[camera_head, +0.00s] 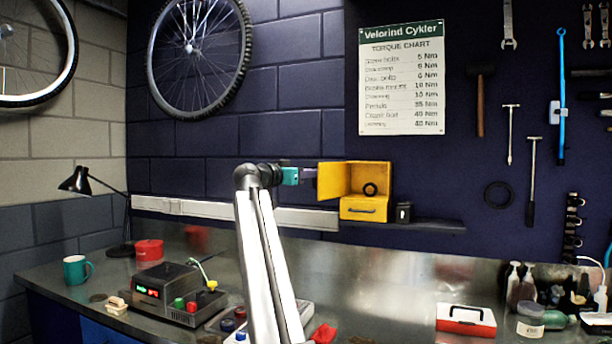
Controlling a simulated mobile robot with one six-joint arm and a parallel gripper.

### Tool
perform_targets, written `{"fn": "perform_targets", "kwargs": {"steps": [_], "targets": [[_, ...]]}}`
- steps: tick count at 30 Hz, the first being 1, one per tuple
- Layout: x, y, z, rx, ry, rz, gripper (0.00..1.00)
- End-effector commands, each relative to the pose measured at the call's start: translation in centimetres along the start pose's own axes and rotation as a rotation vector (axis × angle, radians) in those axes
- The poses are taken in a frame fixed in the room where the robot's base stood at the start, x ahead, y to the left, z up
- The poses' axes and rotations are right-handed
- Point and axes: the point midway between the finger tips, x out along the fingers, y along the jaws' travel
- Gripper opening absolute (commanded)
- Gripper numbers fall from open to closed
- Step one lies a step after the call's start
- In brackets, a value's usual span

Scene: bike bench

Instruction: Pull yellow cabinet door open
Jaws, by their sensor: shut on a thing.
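A small yellow cabinet (384,178) stands on a dark wall shelf right of centre. Its yellow door (333,180) is swung out on the left side, and the upper compartment is open to view. A dark round object (370,189) sits inside. Below is a yellow drawer (363,209) with a dark handle, which looks shut. My gripper (311,174) reaches from the left to the outer side of the door and is shut on the door's handle. The fingertips and the handle are small here, so the exact grip is hard to make out.
A black canister (403,212) stands on the shelf (440,225) just right of the cabinet. Below, the metal bench (385,280) holds a power unit (165,292), a teal mug (77,269) and a red-and-white box (466,319). The middle of the bench is largely clear.

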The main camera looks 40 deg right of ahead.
Motion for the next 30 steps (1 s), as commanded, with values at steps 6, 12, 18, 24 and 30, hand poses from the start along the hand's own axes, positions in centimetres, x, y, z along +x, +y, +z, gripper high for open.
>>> {"fn": "perform_targets", "kwargs": {"steps": [6, 12, 18, 24, 30], "targets": [[0.2, 0.1, -0.2, -0.002, 0.005, 0.000, 0.25], [0.1, 0.0, -0.1, -0.001, 0.003, -0.001, 0.25], [-0.5, -0.1, -0.1, -0.001, 0.002, -0.003, 0.25], [-2.2, 0.0, 0.0, -0.001, 0.003, -0.003, 0.25], [-5.2, 0.1, 0.1, -0.001, 0.002, -0.004, 0.25]]}}
